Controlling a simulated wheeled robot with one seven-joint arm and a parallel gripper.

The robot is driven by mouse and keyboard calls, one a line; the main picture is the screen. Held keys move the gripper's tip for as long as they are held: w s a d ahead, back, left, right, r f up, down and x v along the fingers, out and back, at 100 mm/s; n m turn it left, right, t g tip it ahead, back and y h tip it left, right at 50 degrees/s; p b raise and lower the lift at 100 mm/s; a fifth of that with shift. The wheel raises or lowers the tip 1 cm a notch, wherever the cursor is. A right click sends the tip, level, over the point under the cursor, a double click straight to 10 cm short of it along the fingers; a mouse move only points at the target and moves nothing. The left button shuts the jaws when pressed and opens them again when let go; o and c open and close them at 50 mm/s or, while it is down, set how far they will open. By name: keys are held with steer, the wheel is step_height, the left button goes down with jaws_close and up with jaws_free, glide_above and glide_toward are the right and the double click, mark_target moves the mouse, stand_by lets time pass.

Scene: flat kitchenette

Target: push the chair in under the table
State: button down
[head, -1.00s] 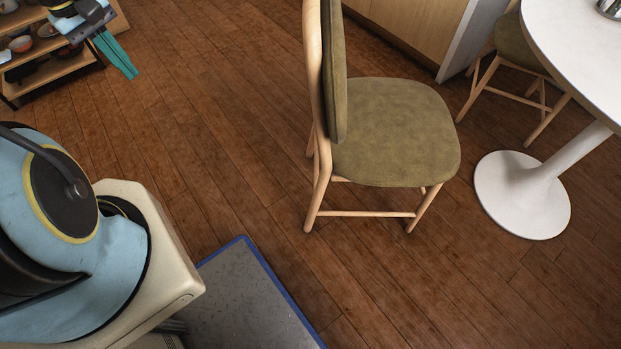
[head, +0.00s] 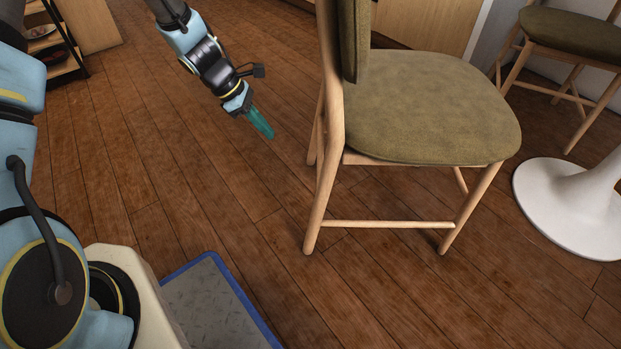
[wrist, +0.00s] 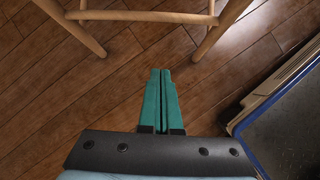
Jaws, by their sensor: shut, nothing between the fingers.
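The chair (head: 430,105) has a wooden frame and an olive padded seat and back. It stands upright in the middle right of the head view, its backrest on the left side, towards my gripper. The table shows only as its white round foot (head: 575,205) at the right edge, apart from the chair; its top is out of view. My gripper (head: 262,124) has teal fingers, is shut and empty, and points down left of the chair, apart from it. In the wrist view the fingers (wrist: 161,85) lie together, with the chair's wooden legs and rung (wrist: 150,16) just beyond them.
A second olive chair (head: 570,32) stands at the upper right, behind the table foot. A wooden cabinet (head: 430,22) is behind the chair. A shelf with bowls (head: 55,50) is at the upper left. Wooden floor lies clear left of the chair.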

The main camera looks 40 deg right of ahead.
steer(key=s+d+f+b, duration=0.7)
steer(key=d+f, duration=0.1)
steer(key=f, duration=0.3)
steer(key=shift+d+f+n, duration=0.3)
